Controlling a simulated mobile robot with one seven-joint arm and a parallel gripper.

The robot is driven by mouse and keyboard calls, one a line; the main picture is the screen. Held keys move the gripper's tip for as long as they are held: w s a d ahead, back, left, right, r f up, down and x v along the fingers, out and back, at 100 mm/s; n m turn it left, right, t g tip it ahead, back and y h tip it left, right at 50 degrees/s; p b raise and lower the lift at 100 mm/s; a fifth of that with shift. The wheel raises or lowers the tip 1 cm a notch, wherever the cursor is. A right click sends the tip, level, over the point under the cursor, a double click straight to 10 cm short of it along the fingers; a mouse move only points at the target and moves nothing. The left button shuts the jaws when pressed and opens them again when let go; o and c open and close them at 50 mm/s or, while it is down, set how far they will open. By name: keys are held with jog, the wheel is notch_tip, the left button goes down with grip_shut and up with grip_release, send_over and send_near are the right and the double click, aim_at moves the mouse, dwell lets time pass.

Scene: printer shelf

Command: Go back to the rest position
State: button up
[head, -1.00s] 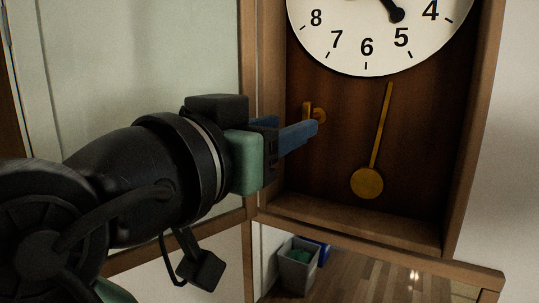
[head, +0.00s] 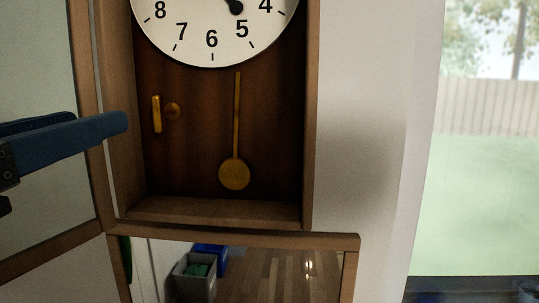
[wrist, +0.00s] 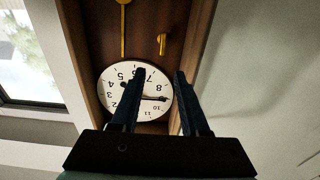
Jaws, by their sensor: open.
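My gripper (head: 122,122) shows at the left edge of the head view, its blue fingers pointing right, in front of the open clock door and apart from the clock's back panel. In the wrist view my gripper (wrist: 160,73) has its two fingers spread with nothing between them. The wall clock (head: 215,30) has a white dial, a brass pendulum (head: 235,174) and a small brass key-like piece (head: 157,114) on its dark wooden back. In the wrist view the dial (wrist: 125,98) appears upside down behind the fingers.
The glazed clock door (head: 40,80) stands open at the left. Below, a mirror-like pane (head: 280,265) shows a grey bin (head: 192,278) and a blue bin (head: 212,262). A bright window (head: 490,150) is at the right. The white wall between is clear.

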jog(key=w+d+r+n+t+y, duration=0.1)
jog(key=w+d+t, duration=0.35)
jog(key=d, duration=0.35)
jog(key=s+d+r+t+b, duration=0.1)
jog(key=s+d+r+t, duration=0.1)
jog(key=d, duration=0.6)
jog(key=shift+s+m+t, duration=0.3)
jog(key=shift+s+t, duration=0.3)
jog(key=shift+t, duration=0.55)
